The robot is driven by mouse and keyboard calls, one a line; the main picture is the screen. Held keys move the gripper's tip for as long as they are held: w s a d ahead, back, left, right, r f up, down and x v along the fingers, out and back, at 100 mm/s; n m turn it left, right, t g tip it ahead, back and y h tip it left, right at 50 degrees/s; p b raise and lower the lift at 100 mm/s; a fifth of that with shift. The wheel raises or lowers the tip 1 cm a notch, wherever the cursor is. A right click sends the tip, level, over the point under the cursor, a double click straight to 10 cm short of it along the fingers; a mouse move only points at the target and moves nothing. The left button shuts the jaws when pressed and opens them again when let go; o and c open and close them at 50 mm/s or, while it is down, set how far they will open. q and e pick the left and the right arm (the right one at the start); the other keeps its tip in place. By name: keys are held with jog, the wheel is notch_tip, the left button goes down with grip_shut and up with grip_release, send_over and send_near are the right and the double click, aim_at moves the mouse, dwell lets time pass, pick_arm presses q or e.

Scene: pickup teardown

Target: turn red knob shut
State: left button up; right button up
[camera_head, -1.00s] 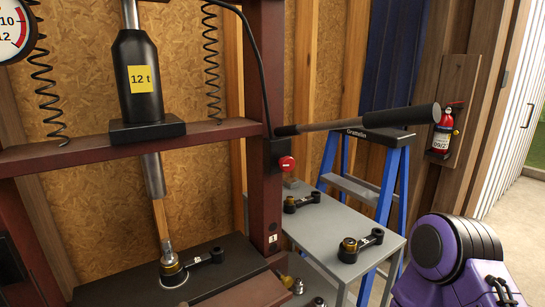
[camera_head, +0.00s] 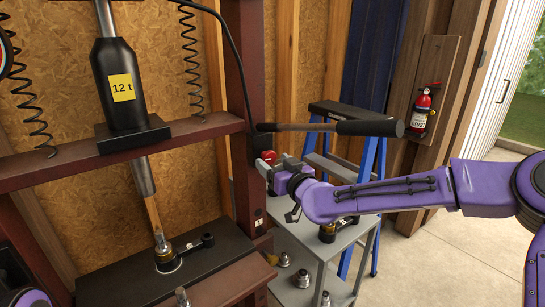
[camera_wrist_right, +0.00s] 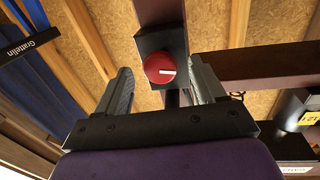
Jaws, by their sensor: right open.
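The red knob (camera_head: 269,157) sits on a black box (camera_head: 262,143) on the press's right post. In the head view it is partly covered by my right gripper (camera_head: 264,168). In the right wrist view the red knob (camera_wrist_right: 155,68) shows face-on, with a white mark pointing right. The open fingers of my right gripper stand to its left and right, with visible gaps. How far the tips are from the knob in depth is hard to tell. My left gripper is not in view.
The press's long handle (camera_head: 370,128) sticks out just above my right gripper. Below are a grey cart (camera_head: 340,243) and a blue ladder (camera_head: 372,160). The press's crossbeam (camera_head: 60,170) runs left of the knob. A fire extinguisher (camera_head: 422,110) hangs at the right.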

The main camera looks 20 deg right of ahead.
jog(key=shift+w+a, duration=0.15)
jog(key=shift+w, duration=0.7)
jog(key=c, duration=1.1)
jog(key=shift+o, duration=0.2)
